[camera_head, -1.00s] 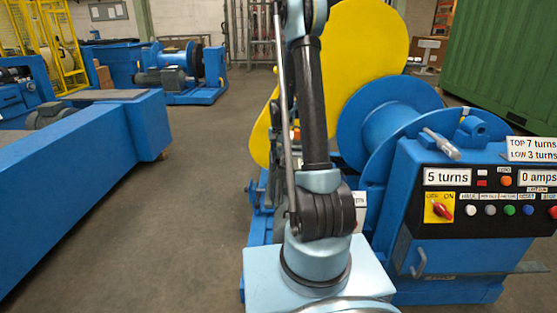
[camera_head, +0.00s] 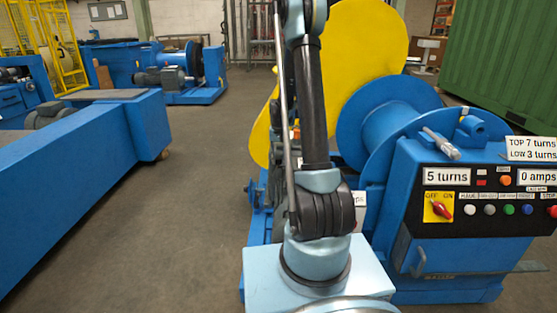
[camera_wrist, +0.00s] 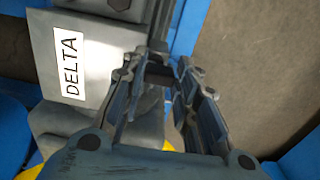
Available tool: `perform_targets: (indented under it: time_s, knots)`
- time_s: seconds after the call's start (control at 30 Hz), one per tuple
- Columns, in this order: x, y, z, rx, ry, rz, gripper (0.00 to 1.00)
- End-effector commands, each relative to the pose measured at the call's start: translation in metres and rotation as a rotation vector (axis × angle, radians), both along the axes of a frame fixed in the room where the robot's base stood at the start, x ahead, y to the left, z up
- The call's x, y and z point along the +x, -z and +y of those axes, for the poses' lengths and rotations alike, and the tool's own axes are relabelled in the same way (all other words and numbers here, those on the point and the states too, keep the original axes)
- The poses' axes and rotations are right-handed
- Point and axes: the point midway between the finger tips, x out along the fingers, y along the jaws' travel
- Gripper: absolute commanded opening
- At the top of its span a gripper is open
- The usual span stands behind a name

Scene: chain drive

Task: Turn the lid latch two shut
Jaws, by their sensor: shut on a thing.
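In the wrist view my gripper (camera_wrist: 165,72) reaches away from the camera, its two dark linked fingers closed on a small dark grey piece (camera_wrist: 160,74), which appears to be the lid latch. The fingers hide most of it, and no number on it can be read. A grey box lid (camera_wrist: 100,28) with a white DELTA label (camera_wrist: 69,66) lies to the left of the fingers. In the head view my own arm hides the gripper and the latch.
A blue winch cabinet (camera_head: 480,245) with a control panel stands right of my arm, by a blue drum (camera_head: 385,115) and a yellow guard (camera_head: 365,50). A long blue machine bed (camera_head: 80,175) stands left. The grey floor between is clear.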

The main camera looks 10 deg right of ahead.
Motion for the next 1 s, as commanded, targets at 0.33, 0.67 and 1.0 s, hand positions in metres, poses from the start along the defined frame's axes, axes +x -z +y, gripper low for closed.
perform_targets:
  time_s: [0.33,0.67,1.0]
  knots:
    - [0.0016,-0.0002,0.0003,0.0,0.0,-0.003,0.46]
    - [0.0004,-0.0001,0.0,0.0,0.001,-0.001,0.48]
    - [0.0007,0.0,0.0006,0.0,0.105,0.0,0.48]
